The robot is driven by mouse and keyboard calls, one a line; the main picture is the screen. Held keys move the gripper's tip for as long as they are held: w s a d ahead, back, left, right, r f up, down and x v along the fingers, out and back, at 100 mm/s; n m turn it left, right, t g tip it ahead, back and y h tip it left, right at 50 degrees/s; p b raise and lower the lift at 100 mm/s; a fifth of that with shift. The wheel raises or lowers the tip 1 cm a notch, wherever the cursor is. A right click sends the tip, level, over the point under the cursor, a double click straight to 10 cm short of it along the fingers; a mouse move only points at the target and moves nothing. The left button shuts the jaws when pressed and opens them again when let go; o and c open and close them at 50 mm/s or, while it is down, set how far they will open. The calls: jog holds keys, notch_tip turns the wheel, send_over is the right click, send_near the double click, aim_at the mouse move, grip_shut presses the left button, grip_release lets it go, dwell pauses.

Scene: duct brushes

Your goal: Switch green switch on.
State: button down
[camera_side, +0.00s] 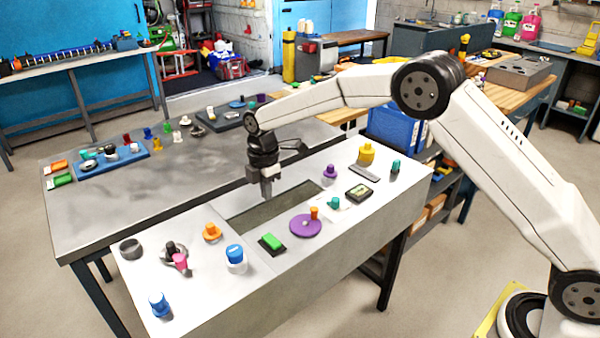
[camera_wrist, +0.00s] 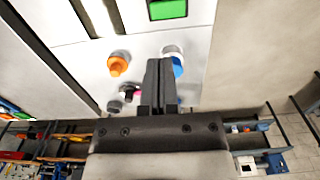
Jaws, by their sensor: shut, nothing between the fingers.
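The green switch (camera_side: 271,242) is a bright green rocker in a dark frame on the white duct top, just in front of the rectangular opening. It also shows at the top edge of the wrist view (camera_wrist: 168,9), partly cut off. I cannot tell which way its rocker is tilted. My gripper (camera_side: 266,194) points down above the opening, behind the switch and apart from it. Its dark fingers (camera_wrist: 160,64) are closed together with nothing between them.
A purple disc (camera_side: 305,226) with an orange peg lies right of the switch. A blue-capped white jar (camera_side: 236,258) stands to its left front, an orange knob (camera_side: 212,232) to its left. The rectangular opening (camera_side: 262,215) is empty. A grey table (camera_side: 150,195) stands behind.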

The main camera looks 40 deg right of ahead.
aim_at(273, 239)
notch_tip(273, 239, down, 12)
jog(key=shift+f, duration=0.15)
dwell(0.5)
jog(key=shift+f, duration=0.25)
dwell(0.3)
jog(key=shift+s, duration=0.15)
jog(key=shift+s+r, duration=0.25)
jog(key=shift+s, duration=0.35)
jog(key=shift+r, duration=0.2)
notch_tip(273, 239, up, 14)
jog(key=shift+f, duration=0.15)
dwell(0.7)
